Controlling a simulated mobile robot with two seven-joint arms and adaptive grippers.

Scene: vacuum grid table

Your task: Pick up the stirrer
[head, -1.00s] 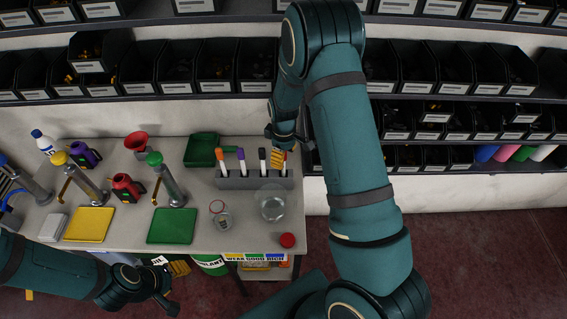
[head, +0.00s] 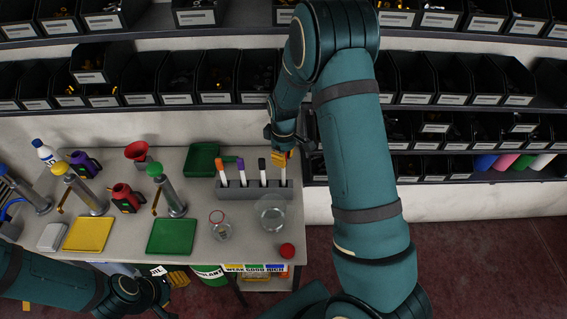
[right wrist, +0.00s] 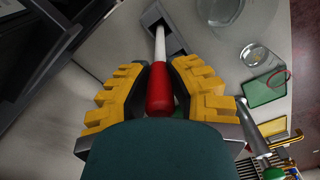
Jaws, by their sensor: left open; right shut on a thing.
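A white rod with a red top (right wrist: 160,88) stands in the last slot on the right of a grey rack (head: 228,193). My right gripper (head: 283,158) is shut on its red top; in the right wrist view the yellow fingers (right wrist: 159,90) are on both sides of it. The white shaft runs down into the rack (right wrist: 153,17), and its lower end is hidden. Several similar rods with orange, purple and black tops stand in the same rack. My left gripper (head: 179,278) is open and empty at the table's front edge, mostly hidden behind its own wrist.
A clear glass dish (head: 270,211), a small jar (head: 221,229) and a red ball-like object (head: 287,250) stand in front of the rack. A green tray (head: 202,158) is behind it to the left. Shelves of black bins (head: 255,73) line the wall.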

